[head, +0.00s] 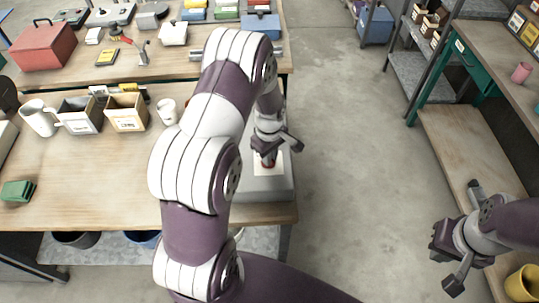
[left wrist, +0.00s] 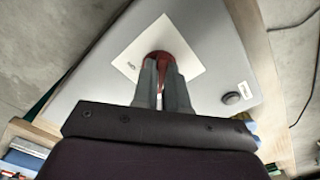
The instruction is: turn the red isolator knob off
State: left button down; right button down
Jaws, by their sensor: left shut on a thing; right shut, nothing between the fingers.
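The red isolator knob (left wrist: 158,58) sits on a pale square plate (left wrist: 186,38) on a grey box (left wrist: 225,62). In the head view the knob (head: 268,162) shows only in part below my left gripper (head: 269,152). In the left wrist view my left gripper (left wrist: 162,85) is shut on the knob, one finger on each side. The fingers hide part of the knob. My right gripper (head: 448,262) is shut and empty, out over the floor at the lower right of the head view.
The grey box stands at the right end of a wooden workbench (head: 100,180). Bins (head: 127,112), a white mug (head: 168,111) and a green block (head: 17,191) are on the bench. A red toolbox (head: 43,46) is further back. A yellow mug (head: 522,284) is at lower right.

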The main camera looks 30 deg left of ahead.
pick_arm(q)
jog(key=shift+w+r, duration=0.1)
dwell(0.4)
jog(key=c, duration=1.2)
grip_release()
jog(key=shift+o, duration=0.2)
jog(key=shift+a, duration=0.15)
notch_tip(320, 180, up, 12)
jog(key=b, duration=0.2)
jog(key=shift+r+b, duration=0.25)
jog(key=shift+b, duration=0.1)
